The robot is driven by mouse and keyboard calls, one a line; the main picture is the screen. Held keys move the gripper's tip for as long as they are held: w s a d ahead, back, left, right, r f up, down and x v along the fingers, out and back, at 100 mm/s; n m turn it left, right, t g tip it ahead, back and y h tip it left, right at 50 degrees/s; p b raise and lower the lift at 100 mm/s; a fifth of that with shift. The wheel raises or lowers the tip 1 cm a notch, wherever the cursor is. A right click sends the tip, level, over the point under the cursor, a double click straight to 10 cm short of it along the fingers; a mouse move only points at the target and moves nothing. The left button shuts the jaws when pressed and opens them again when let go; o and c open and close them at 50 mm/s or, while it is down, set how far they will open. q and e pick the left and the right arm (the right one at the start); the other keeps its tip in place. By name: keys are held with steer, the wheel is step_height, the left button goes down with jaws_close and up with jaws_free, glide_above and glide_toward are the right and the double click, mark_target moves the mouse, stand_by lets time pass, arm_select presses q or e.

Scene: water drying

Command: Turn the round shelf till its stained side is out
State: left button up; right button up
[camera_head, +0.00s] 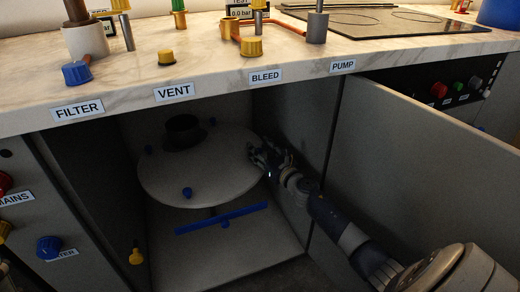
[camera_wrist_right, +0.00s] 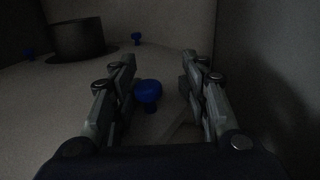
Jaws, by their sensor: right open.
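The round shelf (camera_head: 225,180) is a pale disc inside the open cabinet under the counter. Blue knobs stand near its rim, one at the front (camera_head: 187,192). A dark cylinder (camera_head: 182,130) stands towards its back, with a dark patch around its base; I cannot tell whether this is stain or shadow. My right gripper (camera_head: 268,158) is open at the shelf's right edge. In the right wrist view, a blue knob (camera_wrist_right: 148,92) shows between the open fingers (camera_wrist_right: 160,75), nearer the left finger; contact is not clear. My left gripper is not in view.
A blue bar (camera_head: 222,218) lies below the shelf. The cabinet's right wall (camera_head: 290,110) is close beside my gripper. The open door (camera_head: 430,160) stands at right, behind my arm. The marble counter (camera_head: 215,65) overhangs the cabinet, with labelled coloured knobs.

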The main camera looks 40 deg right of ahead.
steer(key=shift+s+a, duration=0.1)
steer(key=shift+a, duration=0.05)
steer(key=shift+s, duration=0.3)
steer(key=s, duration=1.1)
steer(key=shift+a, duration=0.2)
steer(key=shift+s, duration=0.1)
